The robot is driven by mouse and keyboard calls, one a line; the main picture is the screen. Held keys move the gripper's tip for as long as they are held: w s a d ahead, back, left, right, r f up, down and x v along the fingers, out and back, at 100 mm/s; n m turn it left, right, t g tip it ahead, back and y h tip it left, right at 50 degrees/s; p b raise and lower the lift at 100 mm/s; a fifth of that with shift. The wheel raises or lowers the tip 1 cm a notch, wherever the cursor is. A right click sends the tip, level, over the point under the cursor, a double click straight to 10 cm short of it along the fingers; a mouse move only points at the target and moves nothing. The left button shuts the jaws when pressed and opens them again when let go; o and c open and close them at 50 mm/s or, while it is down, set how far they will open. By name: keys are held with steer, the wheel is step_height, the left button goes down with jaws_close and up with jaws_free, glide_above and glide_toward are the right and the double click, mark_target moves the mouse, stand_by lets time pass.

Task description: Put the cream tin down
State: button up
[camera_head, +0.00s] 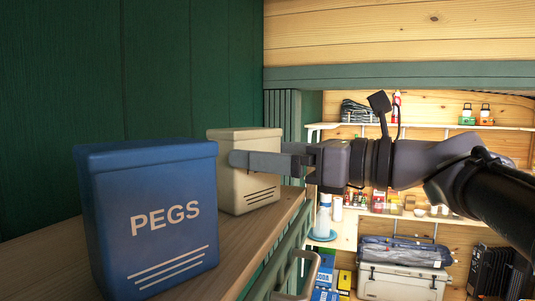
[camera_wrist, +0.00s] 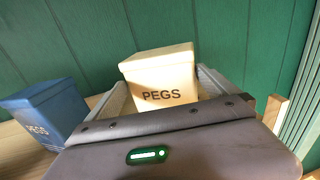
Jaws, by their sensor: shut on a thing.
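The cream tin (camera_head: 243,153) is a box with a lid, upright over the wooden shelf (camera_head: 240,232). In the wrist view the cream tin (camera_wrist: 160,72) shows the word PEGS and sits between the two fingers. My gripper (camera_head: 240,160) reaches in from the right and is shut on the cream tin. One finger crosses its near side. The tin's base seems at or very near the shelf; I cannot tell if it touches. The far finger is hidden in the head view.
A blue PEGS tin (camera_head: 150,222) stands on the shelf, left of and nearer than the cream tin. A green wall (camera_head: 60,110) rises behind. The shelf's front edge is on the right. Racks with goods and a white cooler box (camera_head: 402,282) lie beyond.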

steer(key=o, duration=1.6)
steer(key=shift+f, duration=0.15)
steer(key=shift+d, duration=0.2)
steer(key=shift+r, duration=0.3)
steer(key=shift+b+v, duration=1.2)
steer(key=shift+v, duration=4.7)
